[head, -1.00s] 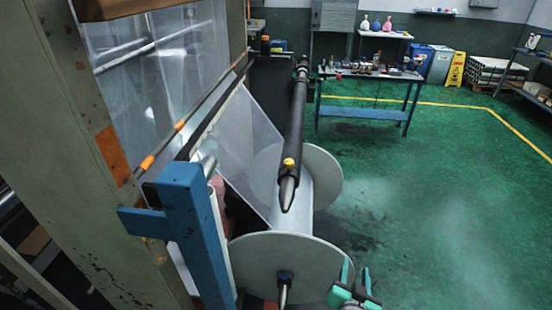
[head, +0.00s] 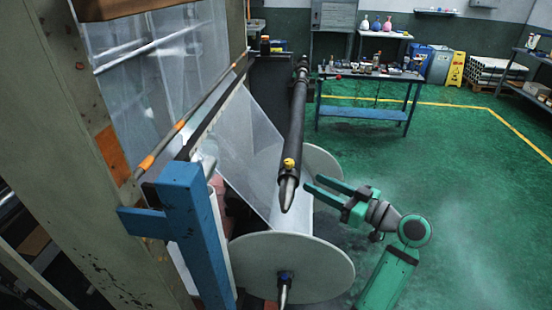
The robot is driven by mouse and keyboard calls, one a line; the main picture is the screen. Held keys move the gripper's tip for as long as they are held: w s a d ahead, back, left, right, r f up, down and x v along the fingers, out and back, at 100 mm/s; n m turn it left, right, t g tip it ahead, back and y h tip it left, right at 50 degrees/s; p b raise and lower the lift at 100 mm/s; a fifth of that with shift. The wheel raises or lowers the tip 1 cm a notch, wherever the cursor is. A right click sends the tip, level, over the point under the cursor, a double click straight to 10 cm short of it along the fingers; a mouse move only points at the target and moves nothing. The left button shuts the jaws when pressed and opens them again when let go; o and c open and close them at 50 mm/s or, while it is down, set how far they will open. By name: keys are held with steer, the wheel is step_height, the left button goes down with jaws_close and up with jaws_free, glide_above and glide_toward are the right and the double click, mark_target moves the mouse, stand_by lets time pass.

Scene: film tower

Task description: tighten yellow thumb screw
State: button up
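The yellow thumb screw (head: 289,163) sits on top of a black shaft (head: 297,112), near the shaft's tapered metal tip, in the head view. The shaft runs away from me above a film roll. My gripper (head: 312,189) is to the right of the shaft's near end, a little lower in the picture than the screw. Its two green fingers point left and are spread apart. Nothing shows between them. The gripper appears apart from the screw and the shaft.
Two white round discs (head: 292,266) flank the film roll below the shaft. A blue post (head: 195,230) stands at the left, beside the beige machine frame (head: 75,150). A blue workbench (head: 366,110) stands at the back. The green floor (head: 470,190) at the right is clear.

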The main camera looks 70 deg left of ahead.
mark_target(293, 164)
steer(key=s+r+n+g, duration=0.1)
steer(key=r, duration=0.1)
steer(key=s+r+n+g+h, duration=0.1)
steer(key=r, duration=0.1)
steer(key=r+n+g, duration=0.1)
steer(key=r, duration=0.1)
steer(key=shift+s+r+n+h, duration=0.15)
steer(key=shift+s+n+h, duration=0.25)
steer(key=x, duration=1)
steer(key=shift+s+a, duration=0.2)
steer(key=shift+s, duration=0.15)
jaws_close()
